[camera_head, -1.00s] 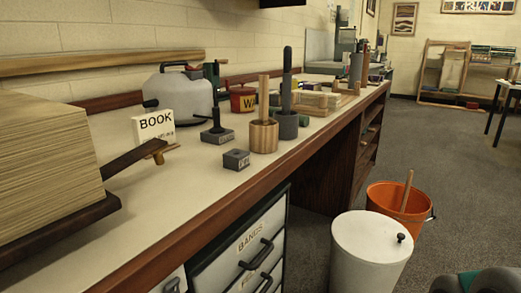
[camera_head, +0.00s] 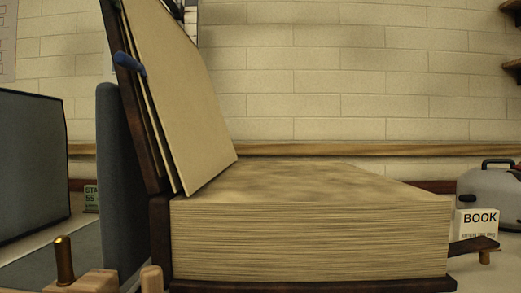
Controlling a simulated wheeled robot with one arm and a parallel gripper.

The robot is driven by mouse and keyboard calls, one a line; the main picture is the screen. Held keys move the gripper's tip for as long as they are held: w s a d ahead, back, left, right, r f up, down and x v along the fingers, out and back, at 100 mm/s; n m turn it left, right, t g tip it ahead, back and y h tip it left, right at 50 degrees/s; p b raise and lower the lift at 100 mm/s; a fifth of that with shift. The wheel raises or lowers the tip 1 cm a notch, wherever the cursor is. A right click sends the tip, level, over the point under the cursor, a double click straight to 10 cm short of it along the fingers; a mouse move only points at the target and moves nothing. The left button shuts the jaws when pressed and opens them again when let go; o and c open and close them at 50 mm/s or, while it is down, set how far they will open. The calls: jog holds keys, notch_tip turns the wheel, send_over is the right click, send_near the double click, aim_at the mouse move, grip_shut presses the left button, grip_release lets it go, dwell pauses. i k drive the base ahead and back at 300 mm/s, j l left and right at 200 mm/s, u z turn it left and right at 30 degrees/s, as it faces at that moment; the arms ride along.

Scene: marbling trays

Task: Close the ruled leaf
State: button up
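A very thick book-like block of pages (camera_head: 310,240) lies on a dark wooden base on the bench. At its left edge a tan leaf (camera_head: 185,100) stands steeply raised, leaning left against a dark wooden cover (camera_head: 135,110). Another thin leaf edge shows behind it. No ruling can be made out on the face that shows, so I cannot tell which leaf is the ruled one. A short blue peg (camera_head: 129,64) sticks out near the upper left of the raised leaf. The top of the leaf is cut off by the frame. My gripper is not in view.
A dark wooden lever (camera_head: 472,246) juts out at the block's right, near a white BOOK sign (camera_head: 477,225) and a grey canister (camera_head: 490,192). A grey upright panel (camera_head: 115,185), a dark screen-like box (camera_head: 30,165) and a brass-topped peg (camera_head: 64,262) stand at left.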

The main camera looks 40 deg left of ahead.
aim_at(196, 134)
jog(key=u, duration=1.75)
jog(key=i+j, duration=0.05)
